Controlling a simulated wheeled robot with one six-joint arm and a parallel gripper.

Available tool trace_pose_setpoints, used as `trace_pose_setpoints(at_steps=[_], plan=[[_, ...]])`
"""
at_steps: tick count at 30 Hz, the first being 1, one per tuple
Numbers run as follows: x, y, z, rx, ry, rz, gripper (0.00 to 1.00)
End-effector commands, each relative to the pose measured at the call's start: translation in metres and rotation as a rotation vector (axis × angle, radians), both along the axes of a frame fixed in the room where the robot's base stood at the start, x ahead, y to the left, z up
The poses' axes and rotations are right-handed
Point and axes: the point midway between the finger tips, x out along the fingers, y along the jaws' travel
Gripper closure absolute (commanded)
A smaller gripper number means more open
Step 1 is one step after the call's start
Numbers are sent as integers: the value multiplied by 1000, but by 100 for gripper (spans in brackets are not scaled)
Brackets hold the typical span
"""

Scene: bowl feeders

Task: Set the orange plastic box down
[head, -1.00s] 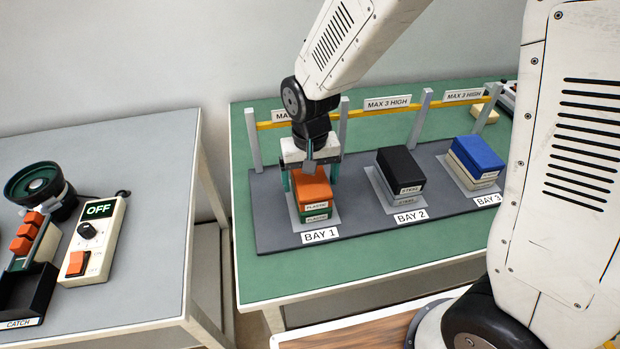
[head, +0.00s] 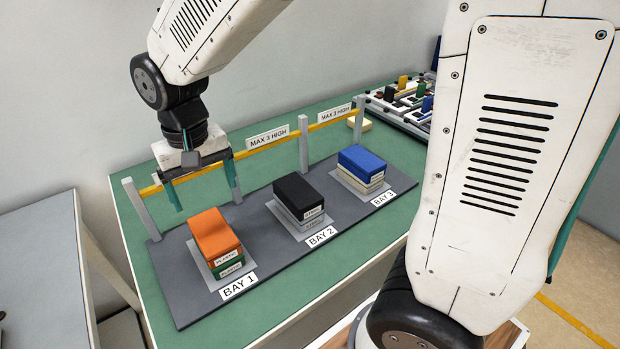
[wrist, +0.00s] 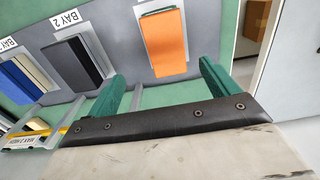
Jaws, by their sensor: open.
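The orange plastic box (head: 216,233) rests on top of a green box (head: 232,269) in the bay marked BAY 1; both carry PLASTIC labels. My gripper (head: 204,196) is open and empty, raised above and behind the stack, apart from it. In the wrist view the orange box (wrist: 164,46) lies beyond the two green fingers (wrist: 165,85), with clear space between them and nothing held.
BAY 2 holds a black box (head: 299,190) on a grey one, and BAY 3 a blue box (head: 363,163) on pale ones. Sorted parts (head: 405,95) lie at far right.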

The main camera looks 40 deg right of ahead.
Motion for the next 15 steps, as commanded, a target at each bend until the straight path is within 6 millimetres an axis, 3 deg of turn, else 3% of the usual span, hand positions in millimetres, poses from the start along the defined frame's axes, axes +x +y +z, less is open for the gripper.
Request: trace_pose_setpoints(at_steps=[5, 9, 15], plan=[[-40, -51, 41, 9, -36, -10, 13], [-89, -92, 67, 10, -64, -12, 13], [-157, -131, 80, 3, -96, -10, 13]])
